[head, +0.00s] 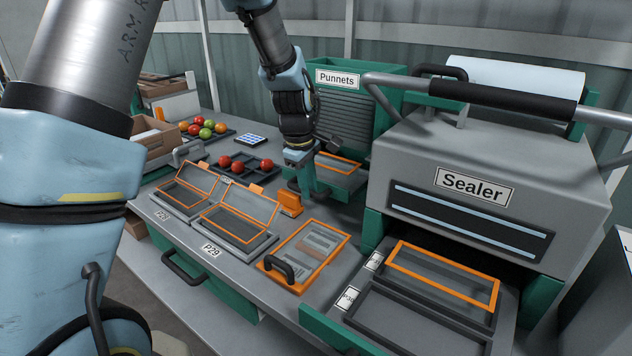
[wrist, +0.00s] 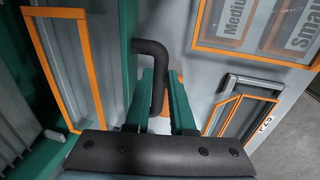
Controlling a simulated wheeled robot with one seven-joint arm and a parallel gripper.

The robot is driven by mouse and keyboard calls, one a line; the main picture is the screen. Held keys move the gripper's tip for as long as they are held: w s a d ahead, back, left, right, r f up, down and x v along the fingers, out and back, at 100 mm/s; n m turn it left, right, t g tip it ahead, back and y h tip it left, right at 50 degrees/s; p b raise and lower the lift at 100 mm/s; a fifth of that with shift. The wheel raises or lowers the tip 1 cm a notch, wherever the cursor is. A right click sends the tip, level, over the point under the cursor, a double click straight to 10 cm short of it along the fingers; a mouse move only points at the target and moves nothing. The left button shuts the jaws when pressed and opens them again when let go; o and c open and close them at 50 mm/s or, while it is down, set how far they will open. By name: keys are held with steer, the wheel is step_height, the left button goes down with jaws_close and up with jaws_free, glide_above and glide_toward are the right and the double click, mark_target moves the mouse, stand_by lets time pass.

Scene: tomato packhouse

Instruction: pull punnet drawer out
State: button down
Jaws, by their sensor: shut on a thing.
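The green punnet dispenser (head: 388,80), labelled "Punnets", stands at the back middle of the bench. Its drawer (head: 345,180) sticks out at the base with an orange-rimmed clear punnet (head: 340,162) in it. In the wrist view the drawer's green front (wrist: 127,45) and the punnet's orange rim (wrist: 92,70) show at left. My gripper (wrist: 162,100) has its green fingers on either side of the drawer's black bent handle (wrist: 152,48) and is shut on it. In the head view my gripper (head: 300,175) is at the drawer's front, and the handle is hidden there.
An orange-framed board (head: 308,250) with a black handle lies in front. Left of it are open-lidded punnets in holders (head: 228,238), an orange block (head: 289,204) and a tomato tray (head: 262,172). The sealer (head: 480,170), its tray extended, stands at right.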

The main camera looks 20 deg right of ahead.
steer(key=shift+s+a, duration=0.45)
steer(key=shift+a, duration=0.35)
steer(key=c, duration=0.8)
jaws_free()
steer(key=shift+o, duration=0.2)
steer(key=shift+r, duration=0.1)
step_height(320, 180, up, 10)
steer(key=s+a+b, duration=0.1)
steer(key=shift+a+r+b, duration=0.2)
steer(key=shift+a+b, duration=0.15)
steer(key=shift+a, duration=0.05)
steer(key=shift+a, duration=0.1)
